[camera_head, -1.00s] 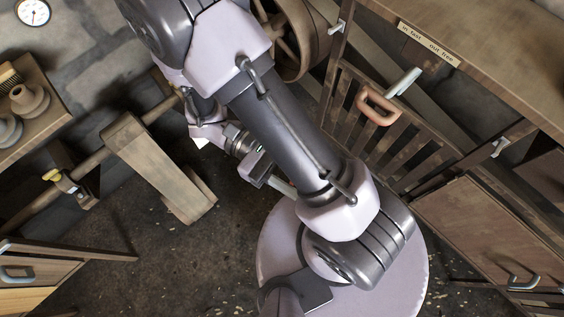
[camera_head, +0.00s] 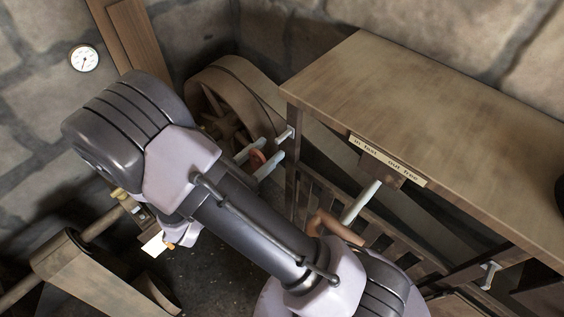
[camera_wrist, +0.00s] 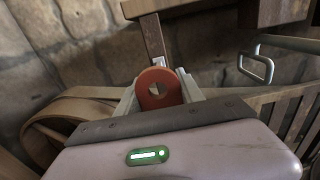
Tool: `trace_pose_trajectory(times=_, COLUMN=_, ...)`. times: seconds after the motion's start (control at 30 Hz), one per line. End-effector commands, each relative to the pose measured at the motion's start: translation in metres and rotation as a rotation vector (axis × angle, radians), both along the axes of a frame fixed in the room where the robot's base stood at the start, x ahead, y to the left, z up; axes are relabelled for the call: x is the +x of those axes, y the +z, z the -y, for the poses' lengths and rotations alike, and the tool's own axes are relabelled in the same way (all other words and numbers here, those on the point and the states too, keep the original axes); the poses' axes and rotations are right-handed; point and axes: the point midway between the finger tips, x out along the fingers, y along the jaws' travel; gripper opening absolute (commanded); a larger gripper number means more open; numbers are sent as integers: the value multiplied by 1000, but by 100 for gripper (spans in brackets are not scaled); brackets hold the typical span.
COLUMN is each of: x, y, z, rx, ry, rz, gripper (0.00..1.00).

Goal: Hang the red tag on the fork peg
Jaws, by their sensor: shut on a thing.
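In the head view the tag (camera_head: 257,159) shows between the fingertips (camera_head: 260,158), beyond my arm. A short pale metal peg (camera_head: 286,134) projects from the bench's left leg, a little up and right of the fingertips. I cannot tell for certain whether this is the fork peg. The tag appears apart from the peg.
The bench (camera_head: 400,95) has a lettered strip (camera_head: 387,160) on its front edge. A pale lever (camera_head: 362,201) and a brown curved handle (camera_head: 337,229) stick out below it. A slatted guard and a large spoked wheel (camera_head: 225,105) stand close to the gripper.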

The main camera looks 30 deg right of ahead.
Motion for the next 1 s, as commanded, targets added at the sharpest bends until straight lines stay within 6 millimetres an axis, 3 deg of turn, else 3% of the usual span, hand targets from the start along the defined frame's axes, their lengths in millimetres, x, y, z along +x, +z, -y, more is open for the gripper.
trace_pose_trajectory(times=1.0, x=27, y=-7, z=74, rx=1, ry=1, rz=0, gripper=6)
